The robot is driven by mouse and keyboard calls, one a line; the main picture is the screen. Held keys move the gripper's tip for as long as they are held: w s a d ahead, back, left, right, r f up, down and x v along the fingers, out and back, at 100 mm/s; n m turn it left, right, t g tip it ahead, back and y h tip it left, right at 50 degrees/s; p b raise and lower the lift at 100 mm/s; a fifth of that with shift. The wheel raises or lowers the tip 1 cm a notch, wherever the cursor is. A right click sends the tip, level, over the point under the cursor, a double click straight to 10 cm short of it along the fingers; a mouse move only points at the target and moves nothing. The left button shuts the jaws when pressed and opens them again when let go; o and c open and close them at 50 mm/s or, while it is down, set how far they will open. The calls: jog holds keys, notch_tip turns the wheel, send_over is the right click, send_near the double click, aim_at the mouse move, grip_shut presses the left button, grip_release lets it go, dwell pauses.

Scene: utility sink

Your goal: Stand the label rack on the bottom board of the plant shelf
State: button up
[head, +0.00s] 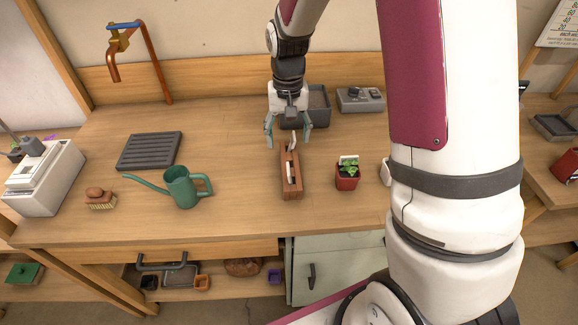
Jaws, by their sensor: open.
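The label rack appears to be the narrow reddish-brown wooden holder (284,186) with white pieces in it, standing on the wooden bench, its long side running front to back. My gripper (288,132) is open, pointing down over the rack's far end, with one finger to each side. It holds nothing that I can see. Whether the fingers touch the rack, I cannot tell. I cannot tell for sure which structure is the plant shelf; a low board under the bench (222,294) carries small pots.
A green watering can (183,187) stands left of the rack, and a red pot with a plant (346,178) stands right. A grey bin (319,104) is behind my gripper. My arm hides the bench's right part.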

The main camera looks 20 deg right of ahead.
notch_tip(320, 180, down, 5)
jog(key=shift+f, duration=0.1)
jog(key=shift+s+d+f+p, duration=0.1)
jog(key=shift+f+p, duration=0.2)
jog(key=shift+f, duration=1.05)
jog(key=shift+s+d+f+p, duration=0.1)
jog(key=shift+f+p, duration=0.15)
jog(key=shift+f, duration=1.1)
grip_shut()
